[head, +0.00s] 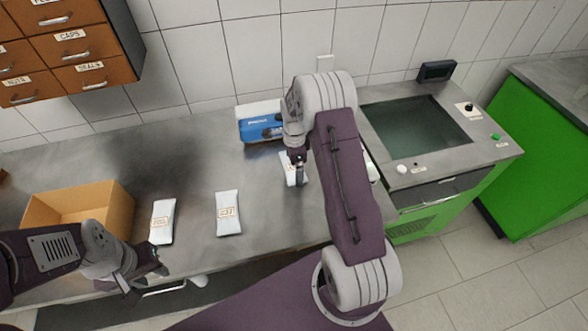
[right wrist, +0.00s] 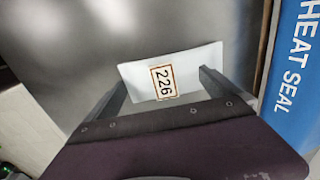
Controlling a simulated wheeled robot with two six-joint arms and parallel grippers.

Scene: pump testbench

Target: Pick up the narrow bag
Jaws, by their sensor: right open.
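Three white labelled bags lie flat on the grey bench: one on the left (head: 162,221), one in the middle (head: 228,212) and one on the right (head: 289,167). From the head it is hard to tell which is narrowest. My right gripper (head: 298,172) is over the right bag and partly hides it. My left gripper (head: 148,274) is open and empty at the bench's front edge, below the left bag.
A blue and white box (head: 262,127) stands behind the right bag; its HEAT SEAL side (right wrist: 296,75) shows in the right wrist view. A cardboard box (head: 115,205) is at left. Labelled drawers (head: 75,45) hang above. A green machine (head: 435,130) stands at right.

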